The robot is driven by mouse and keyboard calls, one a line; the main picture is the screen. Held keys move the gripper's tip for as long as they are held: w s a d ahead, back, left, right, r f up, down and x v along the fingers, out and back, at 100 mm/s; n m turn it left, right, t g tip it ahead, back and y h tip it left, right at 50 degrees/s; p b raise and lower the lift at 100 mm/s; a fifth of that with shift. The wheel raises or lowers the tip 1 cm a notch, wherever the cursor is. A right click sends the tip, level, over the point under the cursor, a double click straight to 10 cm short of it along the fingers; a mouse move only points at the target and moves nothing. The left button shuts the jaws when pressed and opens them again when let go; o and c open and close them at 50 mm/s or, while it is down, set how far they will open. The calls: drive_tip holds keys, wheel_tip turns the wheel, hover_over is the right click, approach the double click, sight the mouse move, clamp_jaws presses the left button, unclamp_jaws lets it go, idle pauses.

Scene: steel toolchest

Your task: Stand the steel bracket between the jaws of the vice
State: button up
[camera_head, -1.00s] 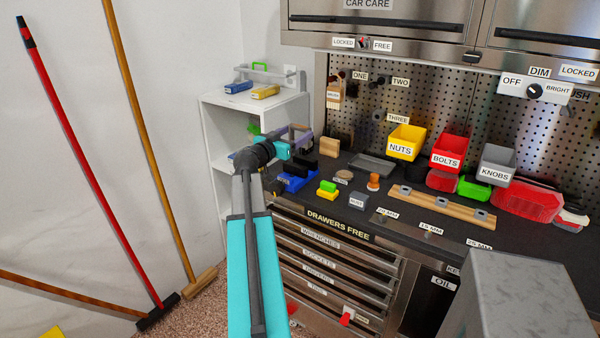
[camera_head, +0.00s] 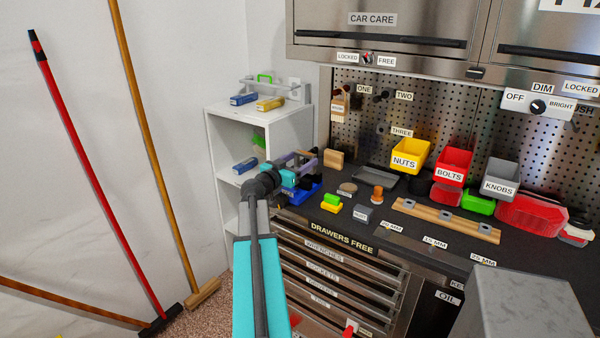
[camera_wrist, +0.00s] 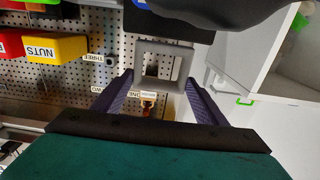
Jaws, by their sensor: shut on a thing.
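The steel bracket (camera_wrist: 171,60) is a grey, square-cornered piece with an opening through it. In the wrist view it sits between the purple fingers of my gripper (camera_wrist: 159,84), which is shut on it. In the head view my gripper (camera_head: 301,165) is over the left end of the worktop, just above the blue vice (camera_head: 307,191). My wrist and fingers hide most of the vice and its jaws there. I cannot make out the bracket clearly in that view, nor tell whether it touches the vice.
A wooden block (camera_head: 333,159) stands right behind the vice. A yellow and green piece (camera_head: 331,203) and a grey labelled block (camera_head: 361,214) lie to its right. A white shelf unit (camera_head: 222,150) stands close on the left. The pegboard (camera_head: 352,128) rises behind.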

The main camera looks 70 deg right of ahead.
drive_tip(key=shift+f, duration=0.45)
drive_tip(key=shift+f, duration=0.1)
drive_tip(key=shift+f+p, duration=0.5)
drive_tip(key=shift+f, duration=1.25)
drive_tip(key=shift+f+b, duration=0.15)
drive_tip(key=shift+b, duration=0.15)
drive_tip(key=o, duration=1.4)
drive_tip(key=shift+p, duration=0.35)
